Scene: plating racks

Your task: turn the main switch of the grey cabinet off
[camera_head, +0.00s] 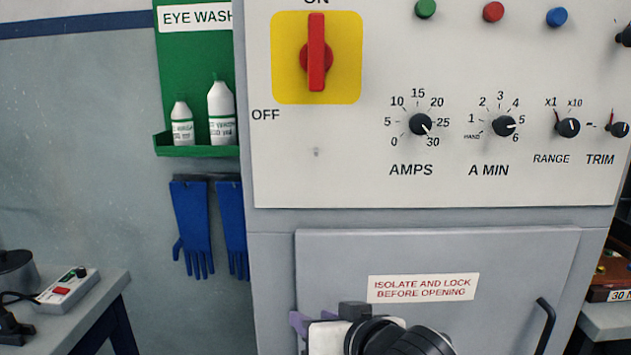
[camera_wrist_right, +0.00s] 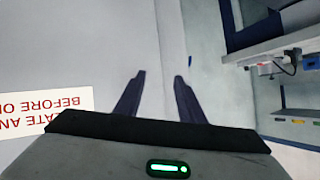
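The main switch (camera_head: 317,55) has a red handle on a yellow plate (camera_head: 345,85), high on the front of the grey cabinet (camera_head: 275,270). Its handle stands upright, pointing at the ON label; OFF is printed at the lower left of the plate. My right gripper (camera_head: 298,322) is low in front of the cabinet door, well below the switch and partly hidden by my wrist. In the right wrist view its two dark fingers (camera_wrist_right: 160,75) are apart with nothing between them. My left gripper is not in view.
The control panel carries several knobs (camera_head: 420,124) and coloured buttons (camera_head: 493,11). The door (camera_head: 340,255) has a warning sign (camera_head: 423,288) and a black handle (camera_head: 546,325). Left of the cabinet are a green eye wash shelf (camera_head: 195,151), blue gloves (camera_head: 192,225) and a bench (camera_head: 85,315).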

